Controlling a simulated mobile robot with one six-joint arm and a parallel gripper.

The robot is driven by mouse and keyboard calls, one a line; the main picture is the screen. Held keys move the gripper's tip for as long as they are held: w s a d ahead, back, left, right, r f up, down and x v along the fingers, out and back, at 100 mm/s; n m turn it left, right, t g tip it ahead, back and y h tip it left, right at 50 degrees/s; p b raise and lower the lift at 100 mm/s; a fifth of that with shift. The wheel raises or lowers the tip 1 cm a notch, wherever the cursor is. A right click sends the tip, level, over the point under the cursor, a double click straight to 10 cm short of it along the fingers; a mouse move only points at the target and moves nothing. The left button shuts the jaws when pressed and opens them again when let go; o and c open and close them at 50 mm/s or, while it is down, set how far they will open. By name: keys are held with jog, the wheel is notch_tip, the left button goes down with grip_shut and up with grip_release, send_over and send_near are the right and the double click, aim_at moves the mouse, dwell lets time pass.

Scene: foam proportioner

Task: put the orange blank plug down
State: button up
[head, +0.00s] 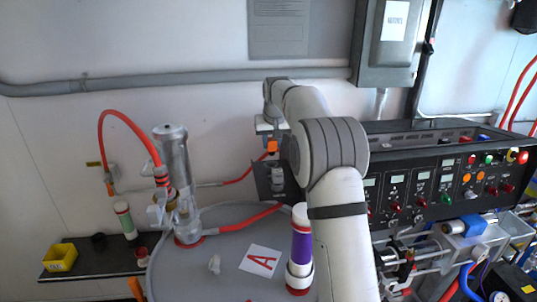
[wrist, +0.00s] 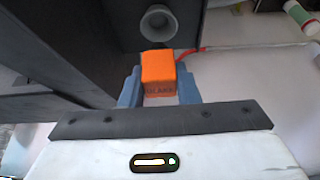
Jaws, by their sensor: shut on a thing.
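The orange blank plug (wrist: 158,68) is a block held between the blue-grey fingers of my gripper (wrist: 158,88) in the wrist view. Dark lettering on its near face is partly legible. In the head view the plug (head: 272,147) is a small orange patch below my gripper (head: 269,134), left of my arm. Just beyond the plug in the wrist view is a grey round port (wrist: 157,22) on a dark plate. In the head view a dark plate with grey fittings (head: 277,180) is below the plug. I cannot tell whether plug and port touch.
A black control console (head: 440,185) stands right of my arm. A grey drum top (head: 220,260) holds a card marked A (head: 261,261), a purple-banded cylinder (head: 300,248) and a metal cylinder with a red hose (head: 175,170). A black shelf (head: 85,266) holds a yellow bin (head: 60,258).

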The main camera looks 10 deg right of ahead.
aim_at(272, 151)
jog(key=shift+f+p, duration=0.5)
jog(key=shift+f, duration=1.75)
jog(key=o, duration=1)
jog(key=shift+c, duration=0.2)
